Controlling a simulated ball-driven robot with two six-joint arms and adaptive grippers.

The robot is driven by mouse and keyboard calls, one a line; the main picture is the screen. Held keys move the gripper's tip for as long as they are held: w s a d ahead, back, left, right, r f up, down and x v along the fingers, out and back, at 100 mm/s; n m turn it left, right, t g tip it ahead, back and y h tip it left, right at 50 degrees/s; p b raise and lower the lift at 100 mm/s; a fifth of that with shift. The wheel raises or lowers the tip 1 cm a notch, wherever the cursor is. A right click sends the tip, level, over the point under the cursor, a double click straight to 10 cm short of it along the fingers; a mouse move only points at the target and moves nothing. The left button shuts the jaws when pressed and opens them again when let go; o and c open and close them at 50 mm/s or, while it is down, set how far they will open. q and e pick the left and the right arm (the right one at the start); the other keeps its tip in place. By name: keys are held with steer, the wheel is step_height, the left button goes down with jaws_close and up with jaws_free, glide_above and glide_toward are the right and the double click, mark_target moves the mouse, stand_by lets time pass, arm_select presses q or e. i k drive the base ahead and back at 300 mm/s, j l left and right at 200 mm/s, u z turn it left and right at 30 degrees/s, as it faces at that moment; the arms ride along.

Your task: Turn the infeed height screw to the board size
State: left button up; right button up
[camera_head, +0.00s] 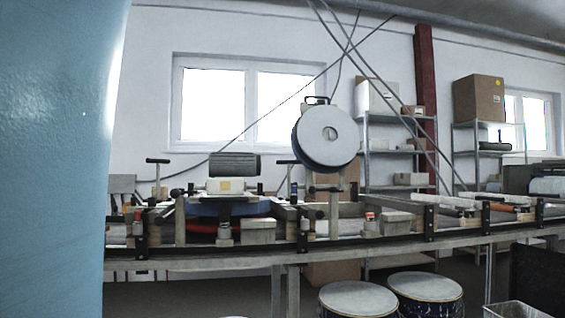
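The lacquer conveyor (350,249) runs across the view at mid height. Several T-handled screws stand on it. One with a dark T-bar (158,168) rises upright at the left part, and a shorter one (294,185) stands near the middle. I cannot tell which of them is the infeed height screw, and no size scale can be read from here. A dark ribbed motor (234,166) sits between them, above a blue round part (215,207). A large pale disc-shaped reel (328,137) stands to its right. Neither of my grippers shows.
A large blue surface (55,160) fills the left edge, very close, and hides what is behind it. Two drums (357,300) (427,290) stand below the conveyor. Shelves with cardboard boxes (478,98) stand behind at right.

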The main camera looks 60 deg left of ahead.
mark_target(158, 161)
steer(key=u, duration=2.7)
steer(key=i+j, duration=0.75)
steer(key=i+j+u, duration=0.1)
steer(key=i+j, duration=0.65)
steer(key=j, duration=0.25)
